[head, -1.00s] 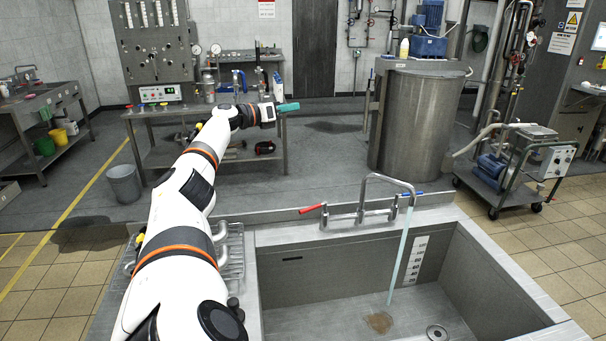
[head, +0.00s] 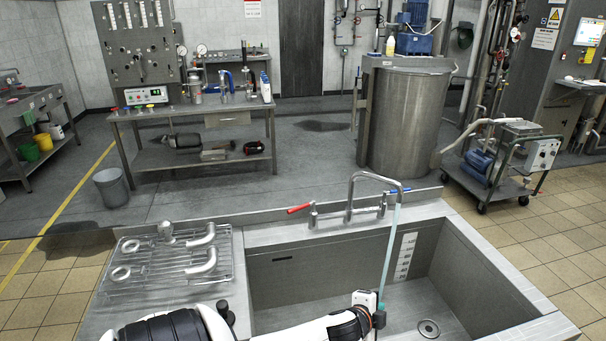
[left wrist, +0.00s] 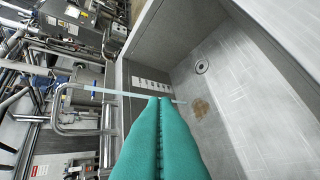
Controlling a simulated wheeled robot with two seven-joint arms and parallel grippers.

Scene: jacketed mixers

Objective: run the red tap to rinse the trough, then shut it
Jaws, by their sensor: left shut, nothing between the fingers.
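The tap (head: 350,200) stands on the trough's back rim, with a red lever (head: 298,209) at its left and a blue lever at its right. A pale stream of water (head: 390,245) falls from its spout into the grey steel trough (head: 290,278); it also shows in the left wrist view (left wrist: 100,91). A brown stain (left wrist: 201,107) lies on the trough floor near the drain (left wrist: 201,66). My left gripper (head: 381,306) is over the trough beside the stream, its teal fingers (left wrist: 160,103) shut and empty. Whether they touch the water I cannot tell. My right gripper is out of view.
A wire rack (head: 165,265) with metal pipe fittings sits left of the trough. Behind are a workbench (head: 195,112), a grey bin (head: 111,187), a large steel vessel (head: 408,125) and a wheeled cart (head: 500,175). The floor between the trough and the workbench is mostly clear.

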